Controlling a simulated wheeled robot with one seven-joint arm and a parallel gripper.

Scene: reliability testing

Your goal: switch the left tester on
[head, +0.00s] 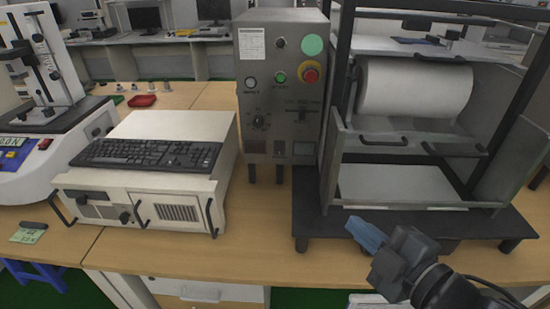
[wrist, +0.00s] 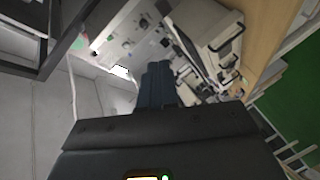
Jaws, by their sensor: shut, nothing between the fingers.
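The left tester (head: 30,150) stands at the far left of the head view, cut off by the picture edge. It has a white body, a dark bed, an upright column, a small display (head: 12,143) and a red button (head: 45,143). A second tester, a grey cabinet with a control panel (head: 279,80) joined to a frame with a white roll (head: 415,88), stands right of the middle. My gripper (head: 366,234) is shut and empty, with blue fingers, in front of that frame's dark base. The shut fingers also show in the wrist view (wrist: 157,75).
A beige instrument box (head: 180,195) with a black keyboard (head: 150,154) on top stands between the left tester and the grey cabinet. Weights (head: 135,88) and a red item (head: 142,101) lie behind it.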

